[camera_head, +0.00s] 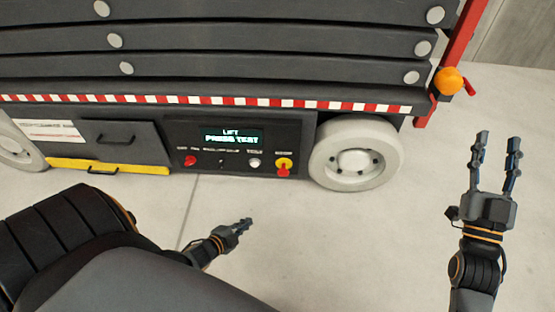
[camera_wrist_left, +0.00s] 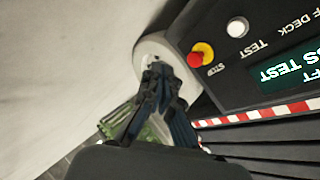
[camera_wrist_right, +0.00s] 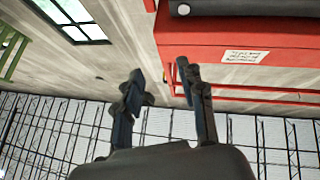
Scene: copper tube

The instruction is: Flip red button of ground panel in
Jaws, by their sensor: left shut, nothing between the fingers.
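The ground panel (camera_head: 226,139) is a dark box low on the vehicle's side with a lit display (camera_head: 232,136). At its right end a red button on a yellow base (camera_head: 284,166) stands out, labelled STOP. It also shows in the left wrist view (camera_wrist_left: 201,55), upper right of the fingers. A second red knob (camera_head: 190,160) sits at the panel's left end. My left gripper (camera_head: 246,222) is shut and empty, below and apart from the panel; its fingers (camera_wrist_left: 160,68) point toward the wheel. My right gripper (camera_head: 499,138) is open and empty, over the floor at the right.
A white button (camera_head: 254,163) sits left of the yellow base. A pale wheel (camera_head: 355,157) stands right beside the panel. A grey cabinet door (camera_head: 118,147) with a yellow strip (camera_head: 110,167) is to the left. An orange lamp (camera_head: 448,81) marks the vehicle's corner. The floor in front is clear.

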